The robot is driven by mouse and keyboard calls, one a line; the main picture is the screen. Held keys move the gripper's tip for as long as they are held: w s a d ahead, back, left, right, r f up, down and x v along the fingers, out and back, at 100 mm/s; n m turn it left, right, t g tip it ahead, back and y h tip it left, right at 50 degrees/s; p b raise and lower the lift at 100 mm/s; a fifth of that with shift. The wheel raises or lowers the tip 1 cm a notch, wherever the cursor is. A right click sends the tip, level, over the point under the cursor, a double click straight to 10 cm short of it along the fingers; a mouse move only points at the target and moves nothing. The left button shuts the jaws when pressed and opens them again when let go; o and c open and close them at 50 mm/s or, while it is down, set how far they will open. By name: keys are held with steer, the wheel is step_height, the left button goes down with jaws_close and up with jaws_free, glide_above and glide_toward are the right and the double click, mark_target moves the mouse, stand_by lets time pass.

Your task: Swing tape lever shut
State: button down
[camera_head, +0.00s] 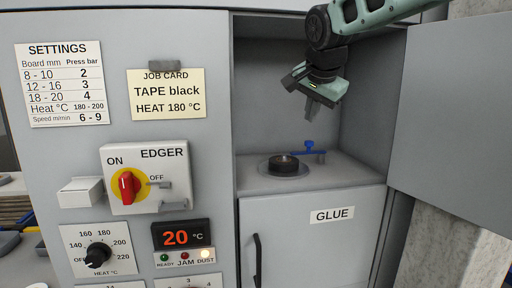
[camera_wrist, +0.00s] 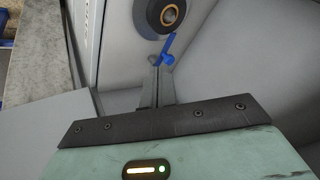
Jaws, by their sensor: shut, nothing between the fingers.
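The tape lever is blue (camera_head: 309,147) and stands on the shelf of the open compartment in the head view, at the right behind a dark tape roll (camera_head: 284,162) on a round plate. In the wrist view the blue lever (camera_wrist: 167,47) shows just beyond the fingertips, beside the tape roll (camera_wrist: 171,14) with its brown core. My gripper (camera_head: 309,115) is shut and empty, pointing down inside the compartment above the lever. In the wrist view its fingers (camera_wrist: 157,75) lie together. I cannot tell whether the tips touch the lever.
The compartment door (camera_head: 459,105) stands open at the right. A closed GLUE door (camera_head: 310,235) is below the shelf (camera_head: 254,180). The panel at the left carries a red EDGER switch (camera_head: 127,187), a heat knob (camera_head: 97,254) and a job card (camera_head: 166,93). The compartment's left side is free.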

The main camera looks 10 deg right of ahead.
steer(key=s+a+f+n+g+y+b, duration=0.1)
steer(key=s+a+f+n+g, duration=0.35)
steer(key=s+f, duration=0.85)
steer(key=s+a+f+n+g+y+b, duration=0.15)
steer(key=s+a+f+n, duration=0.35)
steer(key=s+f+n, duration=0.75)
steer(key=s+d+f, duration=0.1)
steer(key=s+d, duration=0.1)
steer(key=s, duration=0.4)
steer(key=s+d+f+g+h, duration=0.1)
steer(key=s+f, duration=0.1)
steer(key=s, duration=0.4)
steer(key=shift+d+f+b, duration=0.25)
steer(key=shift+d+b, duration=0.15)
